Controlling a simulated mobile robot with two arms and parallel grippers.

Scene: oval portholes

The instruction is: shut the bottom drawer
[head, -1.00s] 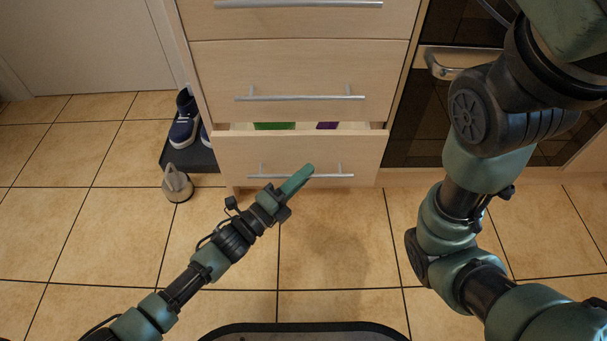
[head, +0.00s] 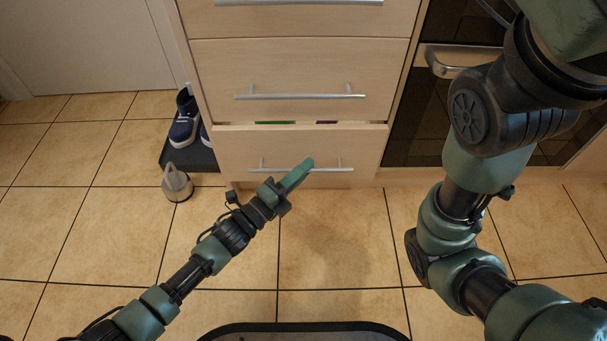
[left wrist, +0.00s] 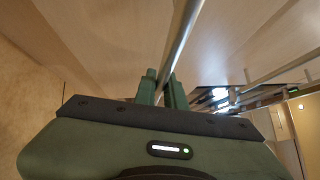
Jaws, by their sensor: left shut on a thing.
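The bottom drawer (head: 235,150) of the pale wood cabinet stands slightly open, with a narrow gap above its front. Slivers of something green (head: 275,123) and something purple (head: 327,122) show in the gap. Its silver bar handle (head: 335,170) runs across the front. My left gripper (head: 304,166) is at the middle of this handle. In the left wrist view its fingers (left wrist: 163,92) are shut on the bar handle (left wrist: 183,38). My right arm comes in at the right, but its gripper is out of view.
Closed drawers (head: 300,65) with bar handles are above. An oven (head: 430,110) stands to the right. Blue shoes (head: 184,122) on a dark mat (head: 200,158) and a small grey doorstop-like object (head: 176,185) are at the left. The tiled floor (head: 330,240) in front is clear.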

